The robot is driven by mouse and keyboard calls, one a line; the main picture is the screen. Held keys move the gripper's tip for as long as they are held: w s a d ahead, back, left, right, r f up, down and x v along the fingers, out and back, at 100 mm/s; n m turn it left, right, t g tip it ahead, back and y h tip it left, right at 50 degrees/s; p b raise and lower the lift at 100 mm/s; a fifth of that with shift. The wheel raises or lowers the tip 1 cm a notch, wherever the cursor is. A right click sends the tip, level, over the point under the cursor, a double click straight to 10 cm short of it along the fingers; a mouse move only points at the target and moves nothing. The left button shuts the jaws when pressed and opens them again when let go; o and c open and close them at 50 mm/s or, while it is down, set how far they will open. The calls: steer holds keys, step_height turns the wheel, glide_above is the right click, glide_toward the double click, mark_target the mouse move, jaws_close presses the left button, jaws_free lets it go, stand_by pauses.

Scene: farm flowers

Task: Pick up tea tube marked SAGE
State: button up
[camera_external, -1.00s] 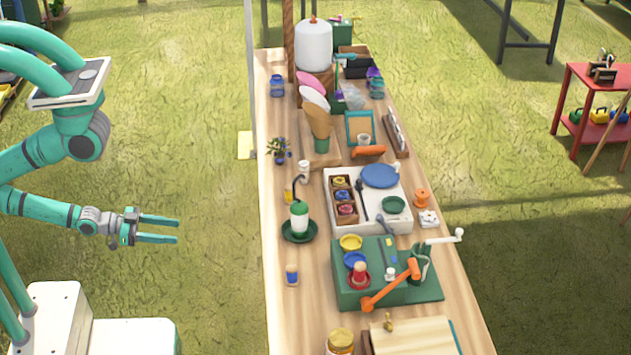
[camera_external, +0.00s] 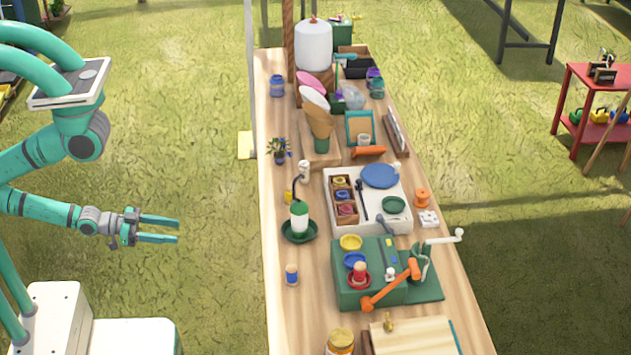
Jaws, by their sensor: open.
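My gripper (camera_external: 176,231) is open and empty. It hangs over the grass to the left of the long wooden table (camera_external: 310,325), well apart from everything on it. I cannot read a SAGE marking on anything at this size, so I cannot tell which thing is the tea tube.
A green and white feeder (camera_external: 299,216) in a green dish stands near the left edge. A green board (camera_external: 350,292) with an orange lever and a crank lies to the right. Flower cones (camera_external: 318,122) and a white tank (camera_external: 313,45) stand farther back. The grass between gripper and table is clear.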

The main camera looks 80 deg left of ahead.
stand_by(0.3)
steer(key=n+g+y, duration=0.4)
steer(key=n+y, duration=0.3)
steer(key=y, duration=0.1)
glide_toward(300, 168)
steer(key=w, duration=0.2)
steer(key=shift+g, duration=0.3)
steer(key=x, duration=0.5)
steer(key=shift+a, duration=0.3)
steer(key=shift+s+f+x, duration=0.1)
steer(key=shift+x, duration=1.25)
steer(key=shift+s+f+x, duration=0.15)
steer(key=shift+x, duration=1.15)
steer(key=shift+a, duration=0.1)
steer(key=c, duration=1.1)
